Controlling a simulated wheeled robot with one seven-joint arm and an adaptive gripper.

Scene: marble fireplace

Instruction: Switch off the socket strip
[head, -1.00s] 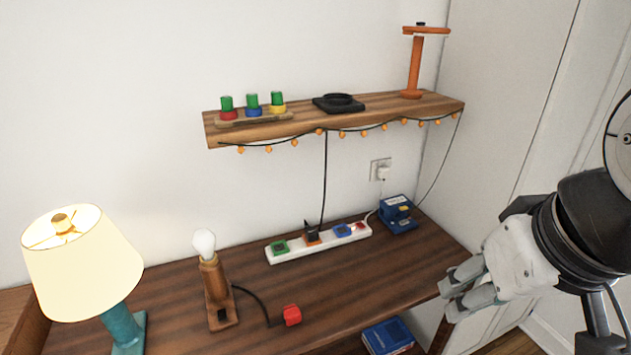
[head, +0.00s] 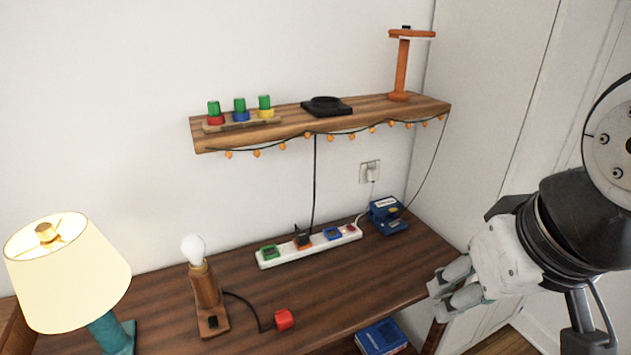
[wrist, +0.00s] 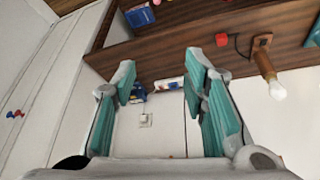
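The socket strip (head: 318,243) is a long white bar on the wooden desk against the wall. Green, orange and blue pieces sit along it, with a small reddish switch (head: 349,228) at its right end. Whether the switch is on is too small to tell. A black cord rises from the orange piece. My gripper (head: 440,293) is to the right, by the desk's right edge, apart from the strip. In the wrist view my gripper (wrist: 160,72) has its teal-padded fingers spread, with nothing between them. Part of the strip (wrist: 169,84) shows beyond them.
A blue box (head: 388,215) stands right of the strip. A bulb lamp (head: 206,292), red plug (head: 284,319) and shaded lamp (head: 68,275) stand left. A shelf (head: 285,130) with hanging lights is above. A blue book (head: 381,338) lies below the desk. The desk's right front is clear.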

